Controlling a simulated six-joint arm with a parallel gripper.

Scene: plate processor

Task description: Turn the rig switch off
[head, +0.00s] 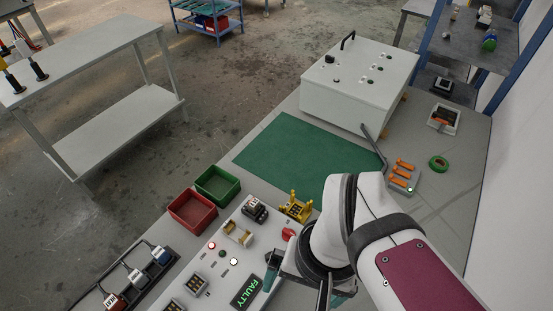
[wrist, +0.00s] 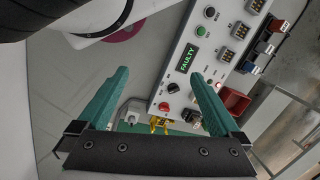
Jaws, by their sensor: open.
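The rig is a light grey panel (head: 215,262) with a display (head: 246,291) reading FAULTY in green; the display also shows in the wrist view (wrist: 187,58). A red knob (head: 288,234) sits at the panel's right part, and in the wrist view the red knob (wrist: 173,88) appears between my fingers. A black knob (wrist: 164,107) is beside it. No label shows which knob is the rig switch. My gripper (wrist: 159,73) is open and empty, with teal fingers, above the panel's edge near the display. In the head view my arm partly hides the gripper and panel.
Yellow fixtures (head: 296,207) stand by the panel's far edge. A red bin (head: 193,211) and a green bin (head: 217,184) stand beyond it. A green mat (head: 290,150) lies clear, with a white box (head: 360,85) behind. Plugged modules (head: 137,277) line the left edge.

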